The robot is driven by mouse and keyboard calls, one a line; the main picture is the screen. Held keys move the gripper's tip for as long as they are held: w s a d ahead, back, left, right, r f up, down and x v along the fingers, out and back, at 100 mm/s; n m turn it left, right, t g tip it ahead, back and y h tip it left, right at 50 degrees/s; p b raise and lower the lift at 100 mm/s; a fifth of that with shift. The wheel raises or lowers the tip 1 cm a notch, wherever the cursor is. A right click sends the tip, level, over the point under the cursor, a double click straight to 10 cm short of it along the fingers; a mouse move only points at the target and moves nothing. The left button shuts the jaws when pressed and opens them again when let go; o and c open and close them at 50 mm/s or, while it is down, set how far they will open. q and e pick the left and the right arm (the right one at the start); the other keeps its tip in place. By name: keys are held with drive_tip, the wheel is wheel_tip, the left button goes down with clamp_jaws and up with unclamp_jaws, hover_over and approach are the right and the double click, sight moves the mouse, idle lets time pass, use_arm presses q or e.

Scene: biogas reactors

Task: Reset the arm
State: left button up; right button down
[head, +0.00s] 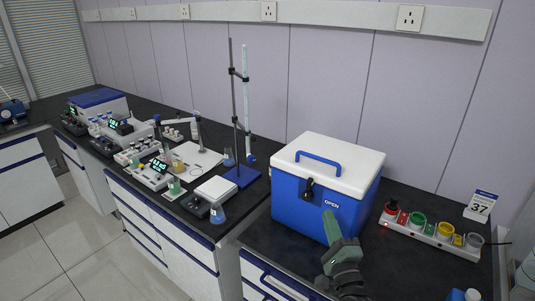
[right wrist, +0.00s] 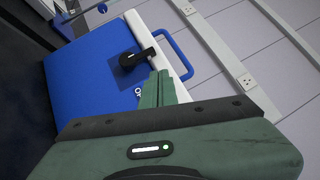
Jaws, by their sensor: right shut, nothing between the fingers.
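My right gripper (head: 331,222) is in front of the blue cool box with a white lid (head: 330,165), near its lower right front. Its green fingers are together and hold nothing. In the right wrist view the gripper (right wrist: 160,78) points at the front of the blue box (right wrist: 90,85), close to the black latch (right wrist: 138,57). I cannot tell whether the fingertips touch the box. The lid is closed and its blue handle lies on top. My left gripper is not in view.
A blue burette stand (head: 237,176), a balance (head: 205,203) and a flask (head: 217,214) stand on the left bench. A white and blue bottle (head: 465,295) is at the front right edge.

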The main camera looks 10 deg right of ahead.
drive_tip(key=s+a+f+n+g+y, duration=0.6)
drive_tip(key=s+a+f+n+g, duration=0.3)
drive_tip(key=a+n, duration=0.4)
drive_tip(key=s+d+f+n+g+h, duration=0.1)
drive_tip(key=s+f+n+g, duration=0.25)
drive_tip(key=s, duration=0.45)
drive_tip(key=s+d+f+n+g+h, duration=0.1)
drive_tip(key=s+d+f+n+g, duration=0.1)
drive_tip(key=s+n, duration=0.35)
drive_tip(key=s+d+f+n+g+h, duration=0.1)
drive_tip(key=s+f+n+g+h, duration=0.15)
drive_tip(key=s, duration=0.65)
wheel_tip(320, 180, down, 30)
drive_tip(key=s+g+b, duration=0.1)
drive_tip(key=s+b, duration=0.2)
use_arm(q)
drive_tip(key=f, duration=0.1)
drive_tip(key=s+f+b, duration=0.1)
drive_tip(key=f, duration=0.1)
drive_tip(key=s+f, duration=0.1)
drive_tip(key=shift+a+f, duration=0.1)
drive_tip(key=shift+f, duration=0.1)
use_arm(e)
drive_tip(key=s+d+f+g, duration=0.1)
drive_tip(key=s+d+f, duration=0.2)
drive_tip(key=s+f, duration=1.2)
drive_tip(key=shift+s+f+g+y, duration=0.3)
drive_tip(key=shift+s+f+y, duration=0.05)
drive_tip(key=shift+f, duration=0.1)
drive_tip(key=shift+d, duration=0.1)
